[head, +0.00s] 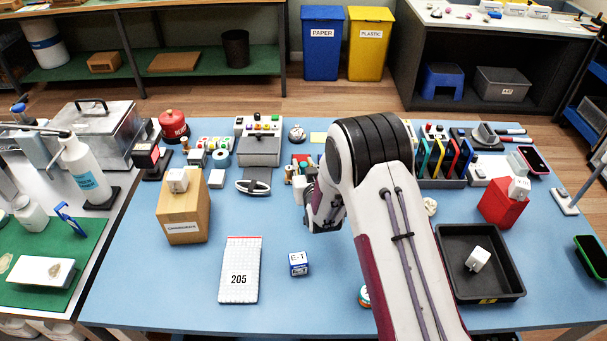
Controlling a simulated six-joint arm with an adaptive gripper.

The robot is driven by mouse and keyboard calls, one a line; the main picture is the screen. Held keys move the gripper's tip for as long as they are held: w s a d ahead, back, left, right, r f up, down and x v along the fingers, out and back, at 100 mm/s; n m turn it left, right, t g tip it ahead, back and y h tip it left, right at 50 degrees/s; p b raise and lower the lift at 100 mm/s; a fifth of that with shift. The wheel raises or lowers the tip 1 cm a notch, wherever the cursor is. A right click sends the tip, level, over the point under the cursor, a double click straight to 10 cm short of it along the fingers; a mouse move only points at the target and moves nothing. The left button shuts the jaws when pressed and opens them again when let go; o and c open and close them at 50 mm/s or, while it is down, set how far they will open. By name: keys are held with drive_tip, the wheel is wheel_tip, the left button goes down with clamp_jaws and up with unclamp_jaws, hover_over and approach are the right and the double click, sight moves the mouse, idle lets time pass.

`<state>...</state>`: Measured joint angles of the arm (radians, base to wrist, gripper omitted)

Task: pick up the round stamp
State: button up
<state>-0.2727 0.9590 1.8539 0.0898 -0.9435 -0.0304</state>
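I cannot single out the round stamp with certainty. A cluster of small upright pieces with brown, red and green parts (291,172) stands at mid-table, just left of my arm; some look like stamp handles, but they are small and partly hidden. A small brown knobbed piece (185,144) stands farther left at the back. My gripper (322,222) hangs below my wrist, in front and to the right of the cluster. Its fingers are dark and its fingertips are not clear, so I cannot see whether it is open or whether anything is in it.
A white pad marked 205 (240,270) and a small E-1 box (299,264) lie in front. A black tray (465,240) holding a white cube and a red box (503,204) are right. Blue table shows between the pad and wooden box.

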sight(304, 164)
idle(0.4)
clamp_jaws()
drive_tip(key=shift+r, duration=0.15)
drive_tip(key=shift+r, duration=4.85)
